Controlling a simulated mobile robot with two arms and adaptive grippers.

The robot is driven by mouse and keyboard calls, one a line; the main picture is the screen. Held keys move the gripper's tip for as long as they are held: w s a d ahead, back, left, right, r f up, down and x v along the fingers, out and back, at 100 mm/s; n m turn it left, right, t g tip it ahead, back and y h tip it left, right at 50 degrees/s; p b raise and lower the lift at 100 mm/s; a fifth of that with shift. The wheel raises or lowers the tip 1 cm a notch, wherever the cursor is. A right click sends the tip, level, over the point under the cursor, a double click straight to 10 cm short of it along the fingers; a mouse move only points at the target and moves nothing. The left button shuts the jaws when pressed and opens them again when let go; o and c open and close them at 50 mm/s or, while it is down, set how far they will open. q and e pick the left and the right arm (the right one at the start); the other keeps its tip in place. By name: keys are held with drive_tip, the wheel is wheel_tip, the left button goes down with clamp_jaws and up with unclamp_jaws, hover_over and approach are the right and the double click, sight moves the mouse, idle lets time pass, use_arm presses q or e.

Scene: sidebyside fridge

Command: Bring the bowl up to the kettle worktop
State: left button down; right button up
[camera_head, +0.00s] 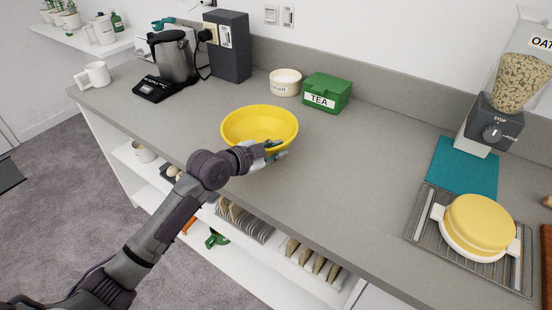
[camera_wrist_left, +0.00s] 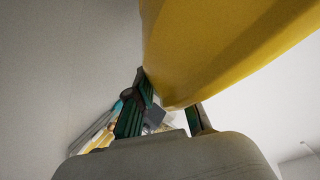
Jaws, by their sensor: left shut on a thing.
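The yellow bowl (camera_head: 258,124) is upright at the worktop (camera_head: 340,165), toward its left half. I cannot tell whether its base touches the surface. My left gripper (camera_head: 272,150) is shut on the bowl's near right rim. In the left wrist view the bowl (camera_wrist_left: 215,45) fills the upper right, with the gripper fingers (camera_wrist_left: 168,118) at its edge. The kettle (camera_head: 173,56) stands on a black base at the back left of the worktop. My right gripper is in neither view.
A white mug (camera_head: 93,75) stands at the left end. A sugar pot (camera_head: 285,82) and green tea box (camera_head: 326,92) stand behind the bowl. A rack with a yellow-topped dish (camera_head: 480,224) and an oat dispenser (camera_head: 492,125) are at right. The worktop between is clear.

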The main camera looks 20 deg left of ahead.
use_arm(q)
wheel_tip(320, 180, down, 3)
drive_tip(key=shift+f, duration=0.15)
drive_tip(key=c, duration=1.1)
unclamp_jaws()
drive_tip(key=shift+s+f, duration=0.1)
drive_tip(key=b+v, duration=0.1)
drive_tip(key=v, duration=1)
drive_tip(key=shift+s+a+r, duration=0.15)
drive_tip(key=shift+s+r, duration=0.1)
drive_tip(key=shift+s, duration=0.15)
